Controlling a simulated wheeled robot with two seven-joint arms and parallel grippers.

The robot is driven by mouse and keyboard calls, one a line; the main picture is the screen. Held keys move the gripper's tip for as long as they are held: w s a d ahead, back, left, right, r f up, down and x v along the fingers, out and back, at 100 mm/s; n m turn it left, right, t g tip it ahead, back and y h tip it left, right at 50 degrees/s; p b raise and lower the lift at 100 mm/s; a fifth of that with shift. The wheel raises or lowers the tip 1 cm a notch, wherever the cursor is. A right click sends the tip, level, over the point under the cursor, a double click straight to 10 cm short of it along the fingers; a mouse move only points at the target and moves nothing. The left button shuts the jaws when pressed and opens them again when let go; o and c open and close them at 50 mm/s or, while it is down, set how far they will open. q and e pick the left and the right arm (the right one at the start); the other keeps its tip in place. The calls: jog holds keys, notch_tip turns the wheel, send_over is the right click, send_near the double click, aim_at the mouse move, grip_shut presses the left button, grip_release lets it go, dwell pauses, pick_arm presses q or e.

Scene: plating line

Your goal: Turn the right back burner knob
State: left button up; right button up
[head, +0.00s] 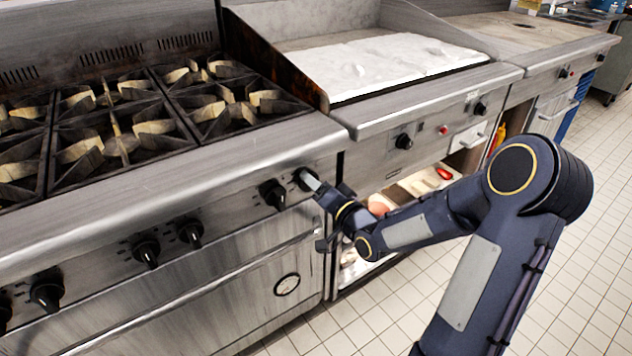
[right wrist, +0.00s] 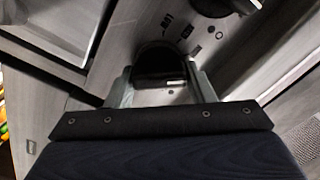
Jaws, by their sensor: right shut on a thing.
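The stove (head: 165,215) has a row of black knobs along its front panel. My right gripper (head: 309,181) is at the rightmost knob (head: 301,180) of that row. In the right wrist view the gripper (right wrist: 160,88) has one finger on each side of this black knob (right wrist: 158,62), shut on it. The fingers hide part of the knob in the head view. The neighbouring knob (head: 273,194) to its left is free; a knob also shows at the top of the right wrist view (right wrist: 238,4). My left gripper is not in view.
Black burner grates (head: 115,125) cover the stove top. A griddle (head: 400,62) with its own knobs stands to the right, above an open shelf (head: 410,188) holding small items. An oven door with a round gauge (head: 287,285) is below the knobs. The tiled floor (head: 395,300) is clear.

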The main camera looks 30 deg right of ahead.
jog(key=m+p, duration=0.1)
jog(key=m, duration=0.3)
jog(key=shift+d+f, duration=0.1)
jog(key=shift+f+m+p, duration=0.1)
jog(key=shift+m+p, duration=0.7)
jog(key=shift+m, duration=0.9)
jog(key=o, duration=0.9)
jog(key=s, duration=0.7)
jog(key=shift+s+d+p, duration=0.3)
jog(key=shift+s+p, duration=0.05)
jog(key=shift+s, duration=0.05)
